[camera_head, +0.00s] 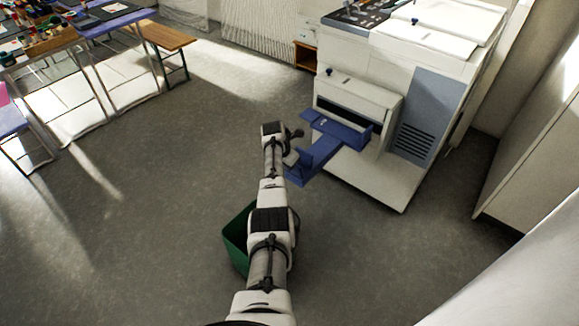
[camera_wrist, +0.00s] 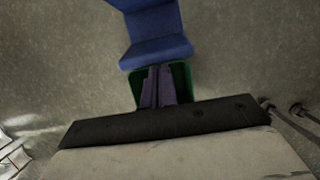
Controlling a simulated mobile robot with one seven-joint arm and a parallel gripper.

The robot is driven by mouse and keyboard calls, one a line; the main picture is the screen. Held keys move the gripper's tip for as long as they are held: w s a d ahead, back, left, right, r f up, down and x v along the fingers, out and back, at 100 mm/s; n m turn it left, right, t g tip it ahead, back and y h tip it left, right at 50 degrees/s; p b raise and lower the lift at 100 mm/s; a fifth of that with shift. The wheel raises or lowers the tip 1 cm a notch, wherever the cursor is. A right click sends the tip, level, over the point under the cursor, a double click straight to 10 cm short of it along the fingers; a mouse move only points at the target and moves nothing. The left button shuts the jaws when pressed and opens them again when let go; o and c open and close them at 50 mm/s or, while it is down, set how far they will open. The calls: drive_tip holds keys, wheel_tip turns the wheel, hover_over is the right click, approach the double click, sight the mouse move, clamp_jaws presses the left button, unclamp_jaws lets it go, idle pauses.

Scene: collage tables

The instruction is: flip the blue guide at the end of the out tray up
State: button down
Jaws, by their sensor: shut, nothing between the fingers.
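The blue out tray (camera_head: 322,150) sticks out from the front of the white copier (camera_head: 375,170). Its blue end guide (camera_head: 298,174) is at the tray's outer, lower-left end and looks folded down or out, not standing up. In the wrist view the end guide (camera_wrist: 157,52) lies just beyond my gripper's fingers (camera_wrist: 158,88), with a crease between it and the rest of the tray. My gripper (camera_head: 291,159) is shut and empty beside the tray's end. I cannot tell whether the fingers touch the guide.
A green bin (camera_head: 236,236) stands on the floor, partly behind my arm, and shows beneath the fingers in the wrist view (camera_wrist: 183,80). Tables (camera_head: 105,25) and a wooden bench (camera_head: 168,37) are at upper left. The floor left of my arm is clear. A white cabinet (camera_head: 535,150) stands at right.

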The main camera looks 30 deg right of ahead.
drive_tip(key=shift+r+p, duration=0.7)
drive_tip(key=shift+r, duration=0.05)
drive_tip(key=shift+a, duration=0.15)
